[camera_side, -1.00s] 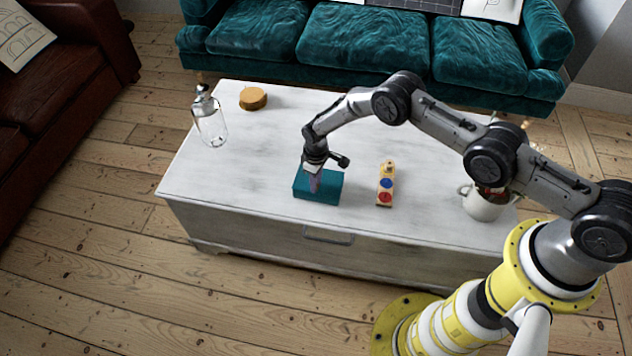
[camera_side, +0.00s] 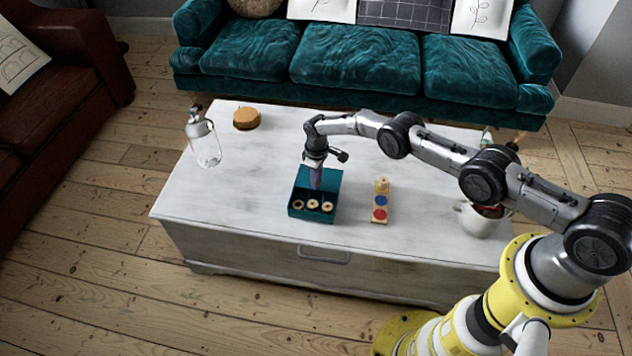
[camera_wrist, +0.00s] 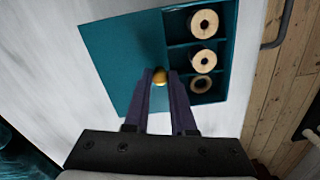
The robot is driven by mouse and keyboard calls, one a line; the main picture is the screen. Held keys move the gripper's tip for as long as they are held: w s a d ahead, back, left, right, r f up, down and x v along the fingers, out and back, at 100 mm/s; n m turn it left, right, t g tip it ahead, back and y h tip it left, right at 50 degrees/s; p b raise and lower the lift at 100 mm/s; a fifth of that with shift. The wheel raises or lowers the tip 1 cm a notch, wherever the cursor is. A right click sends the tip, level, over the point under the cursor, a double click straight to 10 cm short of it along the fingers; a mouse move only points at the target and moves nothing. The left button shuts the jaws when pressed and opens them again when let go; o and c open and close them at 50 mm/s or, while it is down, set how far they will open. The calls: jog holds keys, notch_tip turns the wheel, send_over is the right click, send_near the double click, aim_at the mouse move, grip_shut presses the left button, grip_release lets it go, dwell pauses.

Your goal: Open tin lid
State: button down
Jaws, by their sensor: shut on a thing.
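The teal tin (camera_side: 311,216) stands on the white chest, its front part uncovered and showing ring-shaped biscuits (camera_side: 312,204) inside. In the wrist view the biscuits (camera_wrist: 203,60) sit in a row of teal compartments at the right. The tin's flat teal lid (camera_wrist: 115,50) lies to the left of them, off this row; in the side view the lid (camera_side: 333,180) shows behind the open part. My gripper (camera_side: 315,187) points down at the lid. In the wrist view my gripper (camera_wrist: 161,78) is shut on the lid's small gold knob (camera_wrist: 159,75).
A wooden block with blue and red discs (camera_side: 381,202) stands right of the tin. A white pot (camera_side: 479,220) is further right. A glass bottle (camera_side: 206,145) and a round tan object (camera_side: 246,117) are at the left. The chest top (camera_side: 240,190) is clear left of the tin.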

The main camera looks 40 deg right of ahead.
jog(key=c, duration=0.7)
grip_release()
jog(key=shift+c, duration=0.2)
notch_tip(320, 180, up, 14)
